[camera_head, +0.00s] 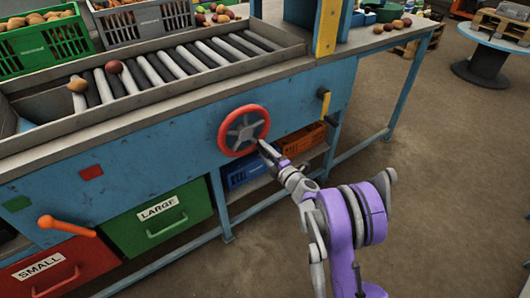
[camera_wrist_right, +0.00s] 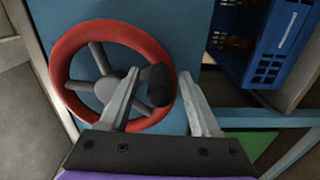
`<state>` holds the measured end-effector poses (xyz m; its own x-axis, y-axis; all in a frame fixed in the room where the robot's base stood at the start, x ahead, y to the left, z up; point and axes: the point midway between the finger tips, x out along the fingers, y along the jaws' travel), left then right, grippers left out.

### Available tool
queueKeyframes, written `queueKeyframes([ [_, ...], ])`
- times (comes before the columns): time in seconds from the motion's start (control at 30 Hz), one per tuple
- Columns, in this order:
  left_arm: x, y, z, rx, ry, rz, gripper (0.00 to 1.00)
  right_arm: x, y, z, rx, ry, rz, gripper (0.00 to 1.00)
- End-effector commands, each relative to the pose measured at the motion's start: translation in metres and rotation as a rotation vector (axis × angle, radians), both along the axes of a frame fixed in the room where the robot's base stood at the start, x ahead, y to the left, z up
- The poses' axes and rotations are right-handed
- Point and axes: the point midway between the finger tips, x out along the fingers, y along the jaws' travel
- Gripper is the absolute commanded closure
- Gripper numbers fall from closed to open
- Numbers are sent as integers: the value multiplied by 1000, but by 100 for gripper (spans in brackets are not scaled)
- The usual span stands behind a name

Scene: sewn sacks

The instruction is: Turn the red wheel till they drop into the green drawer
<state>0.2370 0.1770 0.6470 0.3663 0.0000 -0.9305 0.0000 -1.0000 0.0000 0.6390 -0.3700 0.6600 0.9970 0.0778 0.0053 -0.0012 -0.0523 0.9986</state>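The red wheel (camera_head: 243,131) with grey spokes is mounted on the front of the blue sorting table. It also shows in the right wrist view (camera_wrist_right: 67,52), with a dark knob (camera_wrist_right: 160,85) near its rim. My right gripper (camera_head: 262,145) is at the wheel's lower right; in the wrist view its fingers (camera_wrist_right: 160,80) are spread apart, with the knob close to the left finger. I cannot tell whether they touch. The green drawer (camera_head: 158,222), labelled LARGE, is shut below the table. Potatoes (camera_head: 114,67) sit on the rollers. My left gripper is out of view.
A red drawer (camera_head: 62,270) labelled SMALL is left of the green one, under an orange lever (camera_head: 66,226). Blue (camera_head: 246,168) and orange (camera_head: 302,139) crates sit on the lower shelf. Crates of produce (camera_head: 45,42) stand behind the rollers.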

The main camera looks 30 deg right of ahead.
Motion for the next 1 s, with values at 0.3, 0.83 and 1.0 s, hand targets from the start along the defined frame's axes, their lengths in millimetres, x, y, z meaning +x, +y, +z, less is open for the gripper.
queueKeyframes([
  [0.3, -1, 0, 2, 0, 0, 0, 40, -12, -2, 0, -2, 0, -2, 37],
  [0.83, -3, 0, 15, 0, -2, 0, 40, -102, -8, 0, -1, 0, -1, 37],
  [1.0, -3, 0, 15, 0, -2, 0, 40, -108, -8, 0, 0, 0, 0, 37],
])
